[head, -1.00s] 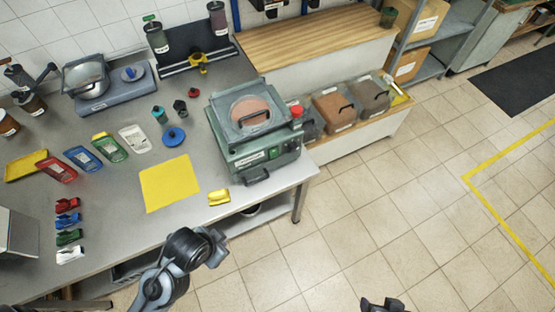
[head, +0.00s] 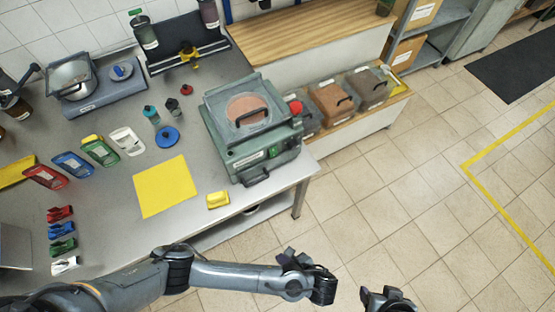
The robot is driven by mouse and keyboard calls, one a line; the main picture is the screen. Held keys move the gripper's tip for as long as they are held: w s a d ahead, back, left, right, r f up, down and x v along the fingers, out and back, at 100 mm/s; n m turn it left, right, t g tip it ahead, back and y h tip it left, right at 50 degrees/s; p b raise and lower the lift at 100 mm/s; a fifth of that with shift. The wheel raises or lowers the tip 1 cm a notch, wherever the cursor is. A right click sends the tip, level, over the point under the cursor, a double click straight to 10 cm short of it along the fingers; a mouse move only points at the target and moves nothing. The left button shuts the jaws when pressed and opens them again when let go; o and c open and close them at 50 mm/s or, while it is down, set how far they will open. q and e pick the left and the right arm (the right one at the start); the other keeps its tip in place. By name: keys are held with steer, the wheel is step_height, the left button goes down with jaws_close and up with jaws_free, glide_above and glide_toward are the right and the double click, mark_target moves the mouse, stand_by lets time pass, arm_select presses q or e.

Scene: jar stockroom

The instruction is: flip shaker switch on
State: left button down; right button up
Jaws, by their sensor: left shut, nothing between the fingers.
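The shaker (head: 232,158) is a green box-shaped machine at the right end of the steel bench, with a clear-lidded round sieve (head: 247,108) on top. A small green switch (head: 273,152) shows on its front face, beside a white label. Its exact position is too small to read. A red knob (head: 295,107) is at its right side. My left gripper (head: 322,287) is shut and empty, out over the floor in front of the bench, below and right of the shaker and apart from it. My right gripper (head: 388,299) shows partly at the bottom edge; its fingers are unclear.
A yellow mat (head: 165,187) and a small yellow block (head: 218,200) lie left of the shaker. Several coloured scoops and clips lie farther left. Lidded bins (head: 329,99) stand behind right on a low shelf. The tiled floor (head: 400,200) at right is clear.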

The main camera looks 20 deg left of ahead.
arm_select(q)
steer(key=w+a+r+t+y, duration=0.1)
steer(key=w+r+t, duration=0.2)
steer(key=w, duration=0.7)
steer(key=w+a+r+t+y, duration=0.1)
steer(key=w+a+r+t, duration=0.1)
steer(key=w+r, duration=0.6)
steer(key=shift+w+t+y+b, duration=0.3)
steer(key=shift+w+t+b, duration=0.1)
steer(key=shift+w, duration=0.85)
steer(key=shift+a, duration=0.15)
steer(key=b, duration=1.1)
glide_toward(274, 156)
steer(key=f, duration=0.2)
steer(key=shift+w+a+f+p, duration=0.2)
steer(key=shift+w+a+p, duration=0.4)
steer(key=shift+w+a, duration=0.45)
steer(key=shift+w+a+f+p, duration=0.2)
steer(key=shift+w+a+p, duration=0.5)
steer(key=shift+a, duration=0.5)
steer(key=shift+w, duration=0.1)
